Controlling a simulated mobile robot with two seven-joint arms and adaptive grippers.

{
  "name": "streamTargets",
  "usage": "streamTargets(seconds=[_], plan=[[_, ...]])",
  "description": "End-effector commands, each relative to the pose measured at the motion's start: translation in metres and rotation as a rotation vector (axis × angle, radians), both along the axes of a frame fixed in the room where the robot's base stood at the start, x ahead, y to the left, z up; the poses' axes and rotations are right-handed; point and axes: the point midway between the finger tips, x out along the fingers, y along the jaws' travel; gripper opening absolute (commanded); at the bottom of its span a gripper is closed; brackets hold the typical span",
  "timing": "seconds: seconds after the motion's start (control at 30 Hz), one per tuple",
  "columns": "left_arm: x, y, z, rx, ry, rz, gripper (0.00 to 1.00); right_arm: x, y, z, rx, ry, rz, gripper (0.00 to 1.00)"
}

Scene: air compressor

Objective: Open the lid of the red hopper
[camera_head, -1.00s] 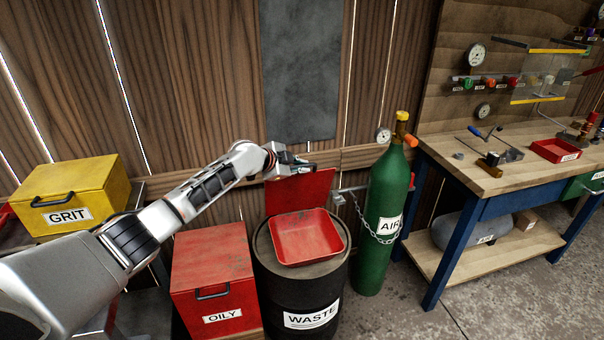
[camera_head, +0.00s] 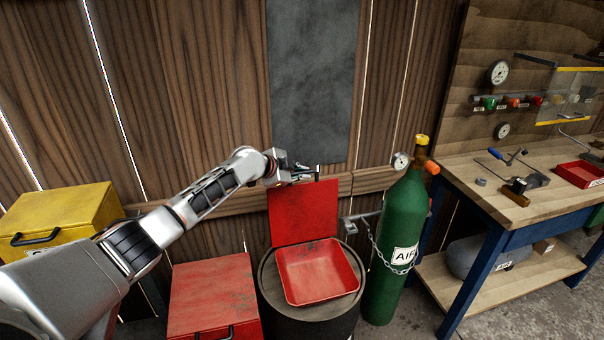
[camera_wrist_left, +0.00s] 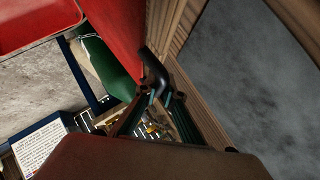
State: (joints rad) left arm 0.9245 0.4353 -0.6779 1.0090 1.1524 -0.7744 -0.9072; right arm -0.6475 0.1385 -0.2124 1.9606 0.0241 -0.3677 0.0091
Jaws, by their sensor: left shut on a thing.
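The red hopper (camera_head: 318,277) is an open red bin on top of a dark drum. Its red lid (camera_head: 303,213) stands raised, nearly upright, along the back edge of the bin. My left gripper (camera_head: 308,171) is at the lid's top edge. In the left wrist view the gripper's fingers (camera_wrist_left: 152,103) are closed around a black handle (camera_wrist_left: 153,70) beside the red lid (camera_wrist_left: 118,32). The far side of the handle is hidden. My right gripper is in neither view.
A green air cylinder (camera_head: 396,245) with a chain stands just right of the drum (camera_head: 310,328). A red box (camera_head: 212,292) and a yellow box (camera_head: 62,220) are on the left. A wooden wall (camera_head: 210,90) is close behind the lid. A workbench (camera_head: 475,190) stands at right.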

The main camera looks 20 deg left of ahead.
Motion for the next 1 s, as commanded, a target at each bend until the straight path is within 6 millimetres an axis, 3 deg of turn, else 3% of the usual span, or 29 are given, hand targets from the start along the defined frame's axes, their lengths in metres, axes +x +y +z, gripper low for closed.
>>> streamTargets(seconds=[0.37,0.4,0.47,1.0], plan=[[0.0013,-0.0022,0.0046,-0.005,-0.007,-0.002,0.0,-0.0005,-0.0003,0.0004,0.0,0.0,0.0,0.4],[0.0013,-0.0023,0.0047,-0.005,-0.007,-0.002,0.13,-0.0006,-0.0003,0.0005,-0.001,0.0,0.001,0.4],[0.0012,-0.0023,0.0043,-0.005,-0.007,-0.002,0.26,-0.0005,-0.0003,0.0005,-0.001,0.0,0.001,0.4],[-0.0081,0.0037,0.0056,0.001,-0.002,-0.001,0.26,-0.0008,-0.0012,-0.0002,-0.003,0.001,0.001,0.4]])
